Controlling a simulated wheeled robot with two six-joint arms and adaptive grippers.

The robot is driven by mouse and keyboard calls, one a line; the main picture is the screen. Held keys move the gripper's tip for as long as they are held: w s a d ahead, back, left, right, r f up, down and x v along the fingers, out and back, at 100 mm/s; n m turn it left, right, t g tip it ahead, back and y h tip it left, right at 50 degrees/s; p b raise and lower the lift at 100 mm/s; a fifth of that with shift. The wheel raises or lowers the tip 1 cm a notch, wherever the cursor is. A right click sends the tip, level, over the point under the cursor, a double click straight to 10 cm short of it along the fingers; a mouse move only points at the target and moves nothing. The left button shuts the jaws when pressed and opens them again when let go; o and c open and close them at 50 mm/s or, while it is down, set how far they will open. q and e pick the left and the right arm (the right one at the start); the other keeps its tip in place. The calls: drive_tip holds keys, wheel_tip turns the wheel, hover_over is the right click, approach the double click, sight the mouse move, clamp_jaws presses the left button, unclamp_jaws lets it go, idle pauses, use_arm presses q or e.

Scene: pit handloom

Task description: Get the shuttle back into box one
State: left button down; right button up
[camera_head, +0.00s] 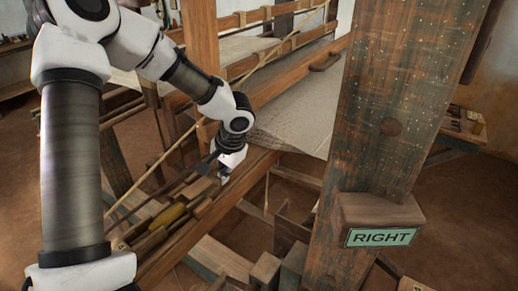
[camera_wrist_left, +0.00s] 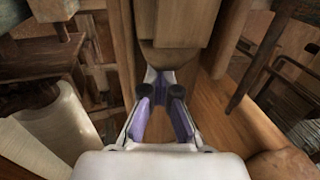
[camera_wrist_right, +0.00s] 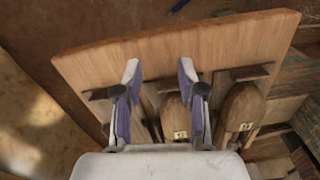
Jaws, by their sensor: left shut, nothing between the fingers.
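My left gripper (camera_head: 224,179) points down over the loom's long wooden beam in the head view. In the left wrist view its fingers (camera_wrist_left: 163,84) are closed together and hold nothing, beside a wooden block (camera_wrist_left: 184,22). A yellow, bobbin-like piece (camera_head: 168,216) lies among wooden bars left of this gripper; I cannot tell if it belongs to a shuttle. My right gripper (camera_wrist_right: 160,72) is open and empty in the right wrist view. Beyond and below its fingers, pointed wooden shuttle-like pieces (camera_wrist_right: 241,107) with small pale labels lie by a wooden board. No box number is readable.
A thick worn post (camera_head: 385,110) with a sign reading RIGHT (camera_head: 381,237) stands right of the left arm. Woven cloth (camera_head: 300,112) stretches behind the beam, with a dark oblong wooden piece (camera_head: 325,62) at its far edge. A side bench with tools (camera_head: 465,122) stands far right.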

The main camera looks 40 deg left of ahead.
sight(205, 191)
use_arm(q)
drive_tip(key=shift+s+d+f, duration=0.1)
drive_tip(key=shift+s, duration=0.55)
use_arm(e)
drive_tip(key=shift+f, duration=0.25)
use_arm(q)
drive_tip(key=shift+s+b, duration=0.4)
drive_tip(key=shift+b, duration=0.05)
use_arm(e)
drive_tip(key=shift+f, duration=0.3)
use_arm(q)
drive_tip(key=shift+s+d+b, duration=0.15)
drive_tip(key=shift+s+b, duration=0.15)
drive_tip(key=shift+s, duration=0.45)
drive_tip(key=shift+s+d+b, duration=0.1)
drive_tip(key=shift+s+b, duration=0.2)
drive_tip(key=shift+s, duration=0.45)
use_arm(e)
drive_tip(key=shift+f, duration=0.6)
use_arm(q)
drive_tip(key=shift+s, duration=0.35)
drive_tip(key=shift+s+b, duration=0.25)
drive_tip(key=shift+b, duration=0.1)
use_arm(e)
drive_tip(key=shift+f, duration=0.35)
use_arm(q)
drive_tip(key=shift+s, duration=0.3)
